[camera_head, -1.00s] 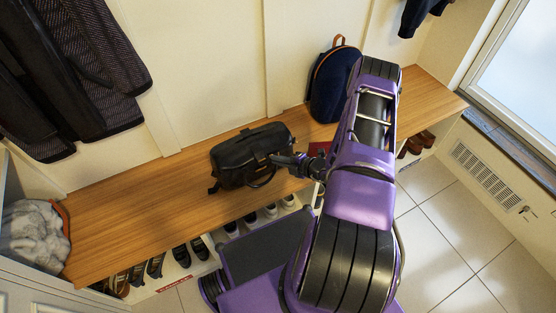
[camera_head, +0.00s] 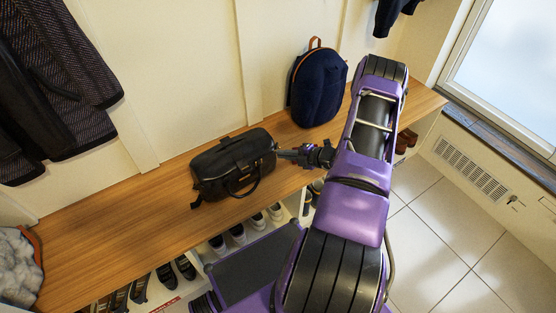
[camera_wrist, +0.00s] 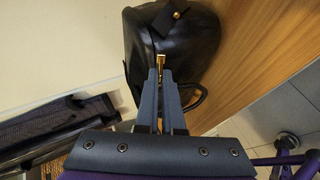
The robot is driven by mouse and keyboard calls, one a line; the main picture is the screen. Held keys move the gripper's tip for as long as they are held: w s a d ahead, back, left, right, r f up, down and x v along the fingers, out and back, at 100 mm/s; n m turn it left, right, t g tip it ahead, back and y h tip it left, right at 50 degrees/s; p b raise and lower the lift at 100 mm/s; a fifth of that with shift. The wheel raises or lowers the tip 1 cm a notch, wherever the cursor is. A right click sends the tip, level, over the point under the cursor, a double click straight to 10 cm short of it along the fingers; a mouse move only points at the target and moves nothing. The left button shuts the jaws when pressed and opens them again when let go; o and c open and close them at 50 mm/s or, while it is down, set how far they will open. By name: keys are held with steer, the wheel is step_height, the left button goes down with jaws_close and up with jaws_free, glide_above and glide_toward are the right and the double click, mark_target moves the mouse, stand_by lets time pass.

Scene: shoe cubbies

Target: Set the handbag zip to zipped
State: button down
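The black handbag (camera_head: 233,168) stands on the wooden bench, its carry handle hanging at the front. Its dark end fills the upper middle of the wrist view (camera_wrist: 195,42). My gripper (camera_head: 280,153) is at the bag's right end in the head view. In the wrist view my two fingers (camera_wrist: 160,76) are close together, with a small gold zip pull (camera_wrist: 160,62) between their tips. They look shut on it. The zip line is too dark and small to tell how far it is open.
Several shoes (camera_head: 238,234) sit in the cubbies below. Coats (camera_head: 50,90) hang at the left, and a grey cloth bundle (camera_head: 18,268) lies at the bench's left end. Bare bench lies left of the bag.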

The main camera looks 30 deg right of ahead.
steer(key=shift+d, duration=0.1)
steer(key=c, duration=1)
jaws_free()
steer(key=shift+s, duration=0.1)
steer(key=p+v, duration=0.1)
steer(key=v, duration=1.6)
steer(key=shift+s+d, duration=0.1)
